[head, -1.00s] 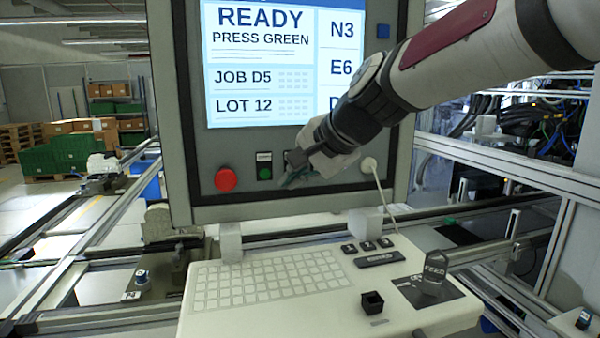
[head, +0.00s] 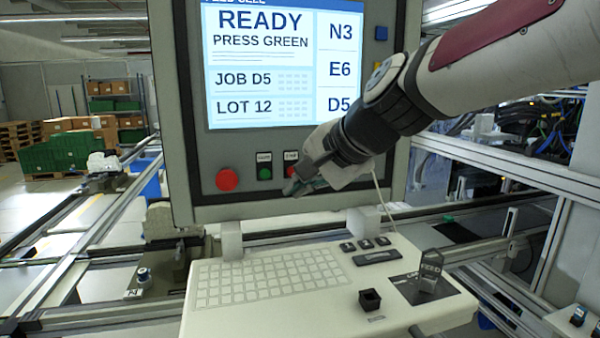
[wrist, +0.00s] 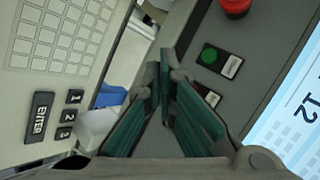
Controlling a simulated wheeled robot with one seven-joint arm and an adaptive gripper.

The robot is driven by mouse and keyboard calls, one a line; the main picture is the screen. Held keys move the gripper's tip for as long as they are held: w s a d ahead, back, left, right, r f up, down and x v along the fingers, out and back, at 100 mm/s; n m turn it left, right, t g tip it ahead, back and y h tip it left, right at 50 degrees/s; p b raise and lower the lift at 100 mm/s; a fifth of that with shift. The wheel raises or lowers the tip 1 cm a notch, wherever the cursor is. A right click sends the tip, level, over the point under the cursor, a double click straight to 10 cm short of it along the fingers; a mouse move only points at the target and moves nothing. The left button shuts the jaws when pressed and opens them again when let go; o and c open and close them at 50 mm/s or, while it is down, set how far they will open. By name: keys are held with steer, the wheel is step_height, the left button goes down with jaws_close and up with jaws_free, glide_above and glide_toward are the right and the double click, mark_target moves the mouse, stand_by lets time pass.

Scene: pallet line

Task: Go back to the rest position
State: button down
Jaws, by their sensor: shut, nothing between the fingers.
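My gripper (head: 290,187) is in front of the lower part of the control panel (head: 240,207), its green fingers shut and empty. In the wrist view the fingertips (wrist: 163,62) touch each other. The green button (head: 265,173) is to the left of my gripper, and it also shows in the wrist view (wrist: 210,56). The red button (head: 227,179) is further left. My gripper partly hides another button and its label (head: 291,156). The screen (head: 262,70) reads READY, PRESS GREEN.
Below the panel is a white desk with a keyboard (head: 270,277), small keys (head: 366,243), a black square holder (head: 370,300) and a FEED tag (head: 430,270). White blocks (head: 232,240) stand at its back edge. Metal rails (head: 500,165) run along the right.

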steer(key=s+d+f+n+g+h, duration=0.1)
steer(key=s+d+f+n+h, duration=0.2)
steer(key=s+d, duration=0.7)
steer(key=s+d+f+n+g+h, duration=0.1)
steer(key=s+d+f+n+h, duration=0.2)
steer(key=s+d+f, duration=0.3)
steer(key=s+d+n, duration=0.1)
steer(key=s+d, duration=0.3)
steer(key=s, duration=0.4)
steer(key=shift+f+n, duration=0.3)
steer(key=shift+n, duration=0.1)
